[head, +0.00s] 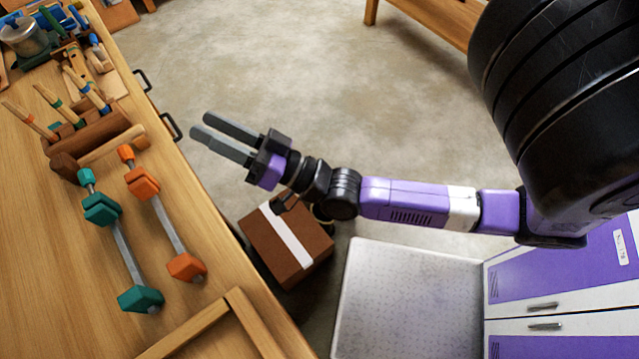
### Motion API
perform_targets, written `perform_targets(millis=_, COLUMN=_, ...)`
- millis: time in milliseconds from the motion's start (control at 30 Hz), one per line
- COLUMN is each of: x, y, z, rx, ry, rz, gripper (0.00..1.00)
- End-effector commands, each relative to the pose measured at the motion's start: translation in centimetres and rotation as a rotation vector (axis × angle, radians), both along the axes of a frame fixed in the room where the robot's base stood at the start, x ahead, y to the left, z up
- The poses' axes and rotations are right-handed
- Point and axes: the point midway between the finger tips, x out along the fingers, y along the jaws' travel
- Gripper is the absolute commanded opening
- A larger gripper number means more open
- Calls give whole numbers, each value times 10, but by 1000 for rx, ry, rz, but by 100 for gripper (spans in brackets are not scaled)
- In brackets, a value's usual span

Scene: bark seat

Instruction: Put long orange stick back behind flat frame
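A long clamp with orange ends and a grey bar (169,224) lies on the wooden bench, slanting from upper left to lower right; it is the only long orange thing I see. A flat wooden frame (188,328) lies on the bench at the bottom, partly cut off by the picture edge. The orange clamp's lower end is just above the frame in the picture, apart from it. My gripper (201,125) is open and empty, its fingers pointing left toward the bench edge, up and right of the clamp.
A teal clamp (130,257) lies left of the orange one. A wooden rack with several chisels (98,140) stands above them. Bench handles (171,127) stick out at the edge. A brown box (285,248) sits on the floor below my arm. Bare bench lies left of the clamps.

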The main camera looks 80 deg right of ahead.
Motion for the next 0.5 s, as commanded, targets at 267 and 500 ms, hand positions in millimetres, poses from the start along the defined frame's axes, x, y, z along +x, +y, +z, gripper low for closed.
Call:
perform_targets(millis=267, x=-108, y=56, z=-50, rx=-296, ry=381, rz=29, gripper=37)
perform_targets(millis=500, x=-176, y=94, z=-63, rx=-442, ry=627, rz=50, gripper=37)
